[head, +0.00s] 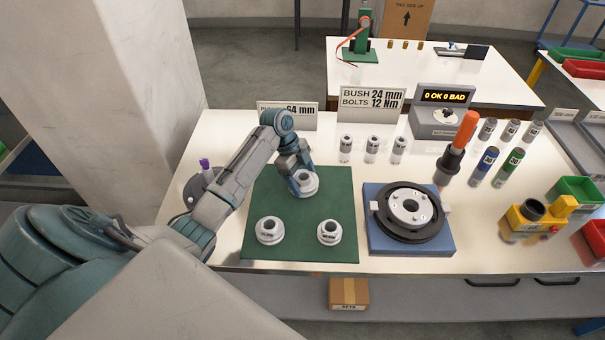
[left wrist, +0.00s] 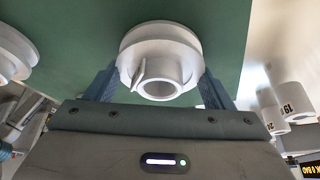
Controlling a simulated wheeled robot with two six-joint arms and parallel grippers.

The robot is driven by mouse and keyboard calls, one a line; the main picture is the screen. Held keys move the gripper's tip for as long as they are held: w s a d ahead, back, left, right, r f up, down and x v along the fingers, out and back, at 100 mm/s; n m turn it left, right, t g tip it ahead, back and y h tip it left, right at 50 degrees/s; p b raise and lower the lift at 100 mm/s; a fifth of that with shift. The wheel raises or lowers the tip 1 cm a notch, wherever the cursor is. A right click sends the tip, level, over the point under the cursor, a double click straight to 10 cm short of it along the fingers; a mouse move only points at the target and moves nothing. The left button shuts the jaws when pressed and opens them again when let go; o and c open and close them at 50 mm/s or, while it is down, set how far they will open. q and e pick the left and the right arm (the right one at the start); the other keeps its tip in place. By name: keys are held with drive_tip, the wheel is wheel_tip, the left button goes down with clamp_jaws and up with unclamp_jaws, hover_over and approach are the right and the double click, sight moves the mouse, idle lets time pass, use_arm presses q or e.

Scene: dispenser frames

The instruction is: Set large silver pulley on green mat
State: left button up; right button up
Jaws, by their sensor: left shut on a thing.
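My left gripper (head: 303,177) is shut on a silver-white stepped pulley (head: 308,188) at the back middle of the green mat (head: 298,212). In the left wrist view the pulley (left wrist: 158,42) sits between the two blue fingers, its hub facing the camera. I cannot tell whether it touches the mat. Two similar pulleys stand on the mat's front half, a left one (head: 269,231) and a right one (head: 329,232). Which pulley is largest is hard to judge. My right gripper is not in view.
A black round fixture on a blue base (head: 410,218) stands right of the mat. Several silver bushes (head: 372,149) stand behind, below a sign (head: 371,103). An orange-handled tool (head: 457,148) stands upright at the right. The mat's centre is clear.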

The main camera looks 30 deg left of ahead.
use_arm(q)
drive_tip(key=shift+w+f, duration=0.1)
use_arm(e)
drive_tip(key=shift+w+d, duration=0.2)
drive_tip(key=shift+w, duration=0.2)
use_arm(q)
drive_tip(key=o, duration=1.4)
drive_tip(key=shift+c, duration=0.2)
drive_tip(key=b+v, duration=0.4)
drive_tip(key=v, duration=0.8)
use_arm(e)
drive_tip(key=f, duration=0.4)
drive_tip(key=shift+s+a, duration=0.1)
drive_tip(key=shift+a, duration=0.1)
